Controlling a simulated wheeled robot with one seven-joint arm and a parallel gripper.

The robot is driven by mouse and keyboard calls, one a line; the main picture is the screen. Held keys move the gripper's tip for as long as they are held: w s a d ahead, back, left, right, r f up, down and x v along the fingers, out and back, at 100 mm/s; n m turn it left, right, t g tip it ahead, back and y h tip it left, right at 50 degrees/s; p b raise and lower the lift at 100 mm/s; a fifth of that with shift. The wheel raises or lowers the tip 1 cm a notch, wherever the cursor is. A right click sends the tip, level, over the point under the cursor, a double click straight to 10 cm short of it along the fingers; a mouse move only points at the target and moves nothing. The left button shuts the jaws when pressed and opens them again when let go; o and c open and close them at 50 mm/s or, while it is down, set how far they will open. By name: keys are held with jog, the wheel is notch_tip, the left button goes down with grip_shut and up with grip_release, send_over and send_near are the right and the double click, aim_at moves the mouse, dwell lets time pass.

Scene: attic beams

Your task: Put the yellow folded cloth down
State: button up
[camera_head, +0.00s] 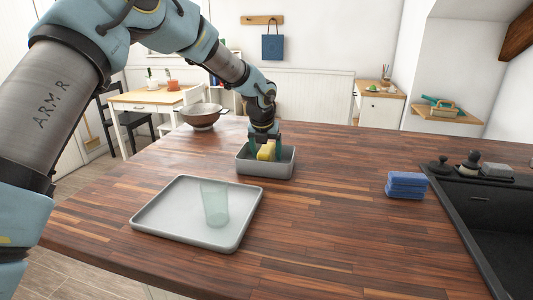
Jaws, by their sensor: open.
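The yellow folded cloth (265,152) is inside a grey rectangular bin (266,169) on the wooden countertop. My gripper (265,148) is lowered at the bin, with its fingers on either side of the cloth. The gripper is open. The fingers hide part of the cloth, and the bin's front wall hides its lower part, so I cannot tell whether it rests on the bin's floor.
A grey tray (160,226) with a clear greenish glass (214,203) stands in front of the bin. Blue folded cloths (406,185) lie near the black sink (500,222). The counter's right middle is clear.

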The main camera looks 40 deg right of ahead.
jog(key=b+v, duration=0.2)
jog(key=v, duration=1)
jog(key=shift+r, duration=0.1)
jog(key=shift+w, duration=0.1)
jog(key=w+a+f+n+y, duration=0.1)
jog(key=w+a+f+n, duration=0.15)
jog(key=a+n, duration=0.6)
jog(key=w+a+f+n+y, duration=0.15)
jog(key=w+a+n, duration=0.35)
jog(key=a, duration=0.7)
jog(key=w+a+f+n, duration=0.2)
jog(key=a+n, duration=0.6)
jog(key=a, duration=0.2)
jog(key=s+a+f+n, duration=0.1)
jog(key=a+n, duration=0.3)
jog(key=a, duration=0.1)
jog(key=s+a+f+n, duration=0.1)
jog(key=a+n, duration=0.4)
jog(key=s+a+n+y, duration=0.1)
jog(key=a+n, duration=0.3)
jog(key=a, duration=0.1)
jog(key=shift+f+g, duration=0.3)
jog(key=shift+f, duration=0.1)
jog(key=s+a+f+n, duration=0.2)
jog(key=s+a+n, duration=0.4)
jog(key=a+n, duration=0.3)
jog(key=shift+s+a+n, duration=0.25)
jog(key=shift+a+n, duration=0.1)
jog(key=shift+n, duration=0.9)
